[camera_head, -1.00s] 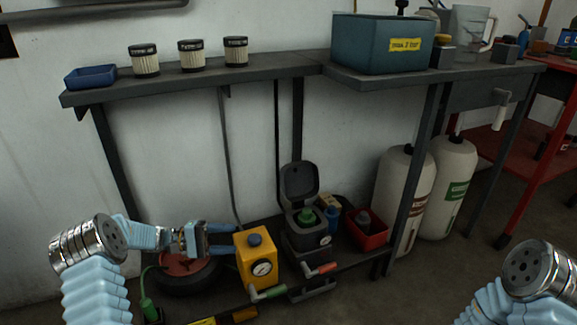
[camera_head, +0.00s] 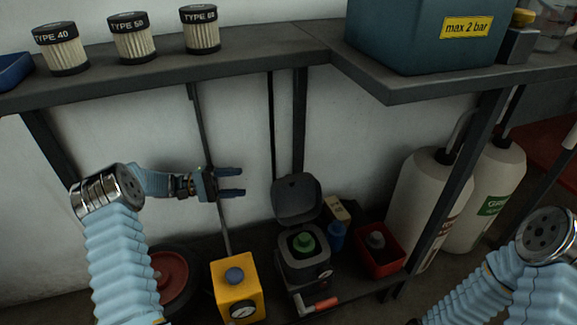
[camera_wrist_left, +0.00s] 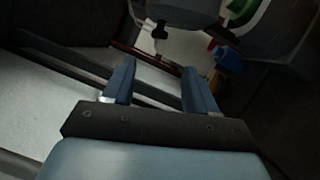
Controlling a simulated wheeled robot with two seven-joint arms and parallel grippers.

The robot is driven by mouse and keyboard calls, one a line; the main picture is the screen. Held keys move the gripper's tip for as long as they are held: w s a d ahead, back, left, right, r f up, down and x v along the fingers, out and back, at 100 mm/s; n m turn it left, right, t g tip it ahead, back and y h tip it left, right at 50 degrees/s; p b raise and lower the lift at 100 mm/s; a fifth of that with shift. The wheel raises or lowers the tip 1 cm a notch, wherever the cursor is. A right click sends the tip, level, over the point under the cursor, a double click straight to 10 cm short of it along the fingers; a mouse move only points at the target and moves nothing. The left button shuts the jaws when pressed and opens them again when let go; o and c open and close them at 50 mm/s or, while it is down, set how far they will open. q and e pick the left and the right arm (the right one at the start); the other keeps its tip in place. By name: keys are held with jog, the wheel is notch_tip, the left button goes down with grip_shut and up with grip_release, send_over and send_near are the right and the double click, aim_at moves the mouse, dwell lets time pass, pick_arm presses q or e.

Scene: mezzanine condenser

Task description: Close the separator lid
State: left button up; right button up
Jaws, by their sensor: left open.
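The separator is a dark grey box (camera_head: 303,264) on the low shelf, with a green part inside its top opening. Its lid (camera_head: 297,198) stands raised at the back, open. My left gripper (camera_head: 243,183) is open and empty, to the left of the lid and apart from it, at about the lid's height. In the left wrist view the open fingers (camera_wrist_left: 160,88) show with nothing between them; the green part (camera_wrist_left: 238,10) lies at the top right. My right arm shows at the lower right, but its gripper is out of view.
A yellow box with a gauge (camera_head: 237,289) stands left of the separator. A red bin (camera_head: 379,247) and a blue bottle (camera_head: 337,236) stand to its right. The upper shelf (camera_head: 289,48) carries filters (camera_head: 132,38) and a teal tank (camera_head: 418,35). A shelf leg (camera_head: 300,120) rises behind the lid.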

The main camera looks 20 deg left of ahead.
aim_at(283, 180)
pick_arm(q)
jog(key=x, duration=1.3)
jog(key=shift+w+d, duration=0.1)
jog(key=shift+d, duration=0.3)
grip_shut()
